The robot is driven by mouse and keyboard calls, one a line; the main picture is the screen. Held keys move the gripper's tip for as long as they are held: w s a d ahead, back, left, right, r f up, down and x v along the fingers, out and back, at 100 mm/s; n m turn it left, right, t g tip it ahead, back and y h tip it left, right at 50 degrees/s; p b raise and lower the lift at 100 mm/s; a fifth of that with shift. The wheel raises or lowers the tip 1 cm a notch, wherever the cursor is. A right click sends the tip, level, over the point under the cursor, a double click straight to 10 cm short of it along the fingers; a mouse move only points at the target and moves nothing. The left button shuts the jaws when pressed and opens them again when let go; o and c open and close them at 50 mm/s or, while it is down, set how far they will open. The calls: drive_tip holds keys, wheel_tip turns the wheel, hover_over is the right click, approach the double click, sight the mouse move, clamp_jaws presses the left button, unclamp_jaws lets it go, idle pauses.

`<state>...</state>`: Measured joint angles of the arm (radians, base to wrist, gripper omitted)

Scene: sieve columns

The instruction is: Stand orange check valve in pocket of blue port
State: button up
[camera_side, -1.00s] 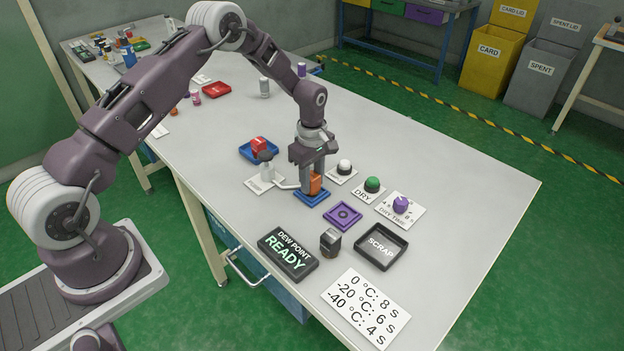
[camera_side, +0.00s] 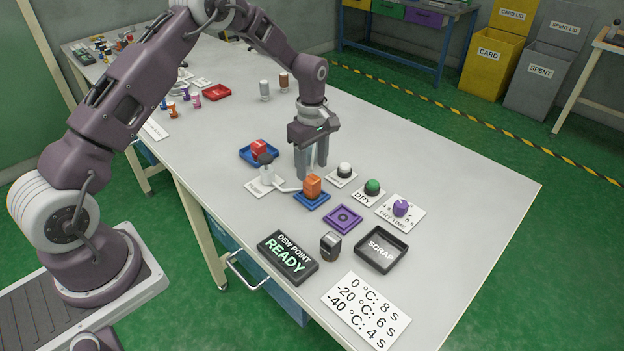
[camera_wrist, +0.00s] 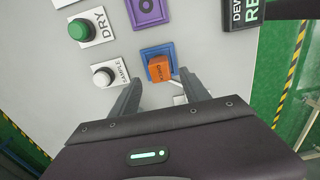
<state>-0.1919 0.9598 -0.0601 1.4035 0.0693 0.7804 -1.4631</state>
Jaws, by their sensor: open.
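The orange check valve (camera_side: 313,185) stands upright in the blue port (camera_side: 312,201). In the wrist view the orange valve (camera_wrist: 160,68) sits within the frame of the blue port (camera_wrist: 148,52), just beyond my fingertips. My gripper (camera_side: 311,172) is open and empty, behind the valve in the side view and clear of it. In the wrist view my gripper's two fingers (camera_wrist: 160,88) are spread apart with nothing between them.
A purple port (camera_side: 343,218), a scrap tray (camera_side: 381,248) and a dark block (camera_side: 330,245) lie in front. White (camera_side: 344,170) and green (camera_side: 372,186) buttons and a purple dial (camera_side: 400,208) stand right. A blue tray (camera_side: 259,154) holds a red part behind left.

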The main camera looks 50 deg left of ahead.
wheel_tip(320, 180, up, 6)
wheel_tip(320, 180, up, 8)
drive_tip(key=m+t, duration=0.1)
drive_tip(key=m, duration=0.2)
hover_over(312, 179)
drive_tip(key=s+d, duration=0.2)
drive_tip(key=s, duration=0.1)
drive_tip(key=s+d+r+m+t, duration=0.2)
drive_tip(key=s+r+m, duration=0.3)
drive_tip(key=s+r, duration=0.45)
drive_tip(key=s+d+r+m+t, duration=0.1)
drive_tip(key=s+m, duration=0.4)
drive_tip(key=s, duration=0.5)
drive_tip(key=s+d+r+m+t, duration=0.1)
drive_tip(key=s+m, duration=0.4)
drive_tip(key=s, duration=0.5)
drive_tip(key=shift+s+d+r+t, duration=0.15)
drive_tip(key=shift+s+d+t, duration=0.2)
drive_tip(key=shift+d, duration=0.4)
